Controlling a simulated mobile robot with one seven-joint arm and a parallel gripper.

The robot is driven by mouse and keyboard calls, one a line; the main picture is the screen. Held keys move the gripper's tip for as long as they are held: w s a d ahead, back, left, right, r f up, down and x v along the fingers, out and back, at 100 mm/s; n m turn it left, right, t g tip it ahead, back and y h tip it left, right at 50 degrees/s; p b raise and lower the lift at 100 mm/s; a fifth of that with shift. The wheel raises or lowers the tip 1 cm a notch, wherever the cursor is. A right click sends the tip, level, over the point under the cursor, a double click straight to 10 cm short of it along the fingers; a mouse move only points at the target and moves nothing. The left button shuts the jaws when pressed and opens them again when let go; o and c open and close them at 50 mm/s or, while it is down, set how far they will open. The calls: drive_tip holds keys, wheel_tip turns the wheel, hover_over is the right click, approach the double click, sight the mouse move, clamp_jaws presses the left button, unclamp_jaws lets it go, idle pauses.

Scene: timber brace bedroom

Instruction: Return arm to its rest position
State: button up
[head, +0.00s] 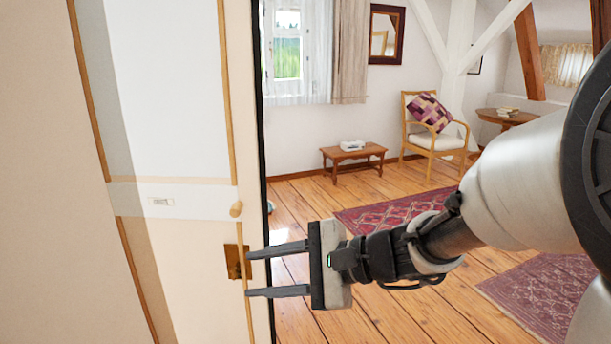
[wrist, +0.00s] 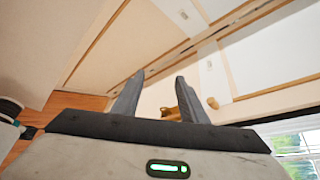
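My gripper (head: 248,273) reaches left from my arm at the right of the head view. Its two dark fingers are spread apart with nothing between them, so it is open and empty. The fingertips overlap the edge of a cream door (head: 190,290) in the head view, close to its brass plate (head: 232,262). I cannot tell whether they touch the door. A small wooden knob (head: 236,209) sits just above the plate. In the wrist view my open gripper (wrist: 160,78) points toward the panelled door, with the brass fitting (wrist: 171,113) partly hidden behind the right finger.
The door fills the left of the head view. Beyond its edge lies a wooden floor (head: 295,205) with patterned red rugs (head: 380,214). A low wooden table (head: 350,158), a cushioned armchair (head: 437,140) and a round table (head: 508,118) stand farther back. Open floor lies below my arm.

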drive_tip(key=s+d+f+n+g+h, duration=0.25)
drive_tip(key=s+d+n+h, duration=0.45)
drive_tip(key=s, duration=0.4)
drive_tip(key=s+d+r+n+t+h, duration=0.1)
drive_tip(key=d+n+t+h, duration=0.15)
drive_tip(key=d, duration=0.45)
drive_tip(key=s+d+r+n+t+h, duration=0.1)
drive_tip(key=d+r+n+t+h, duration=0.15)
drive_tip(key=d, duration=0.45)
wheel_tip(320, 180, up, 16)
drive_tip(key=h+p, duration=0.1)
drive_tip(key=p, duration=1.6)
drive_tip(key=shift+d+r+g, duration=0.15)
drive_tip(key=shift+r+g, duration=0.05)
drive_tip(key=shift+g, duration=0.25)
drive_tip(key=shift+c, duration=1)
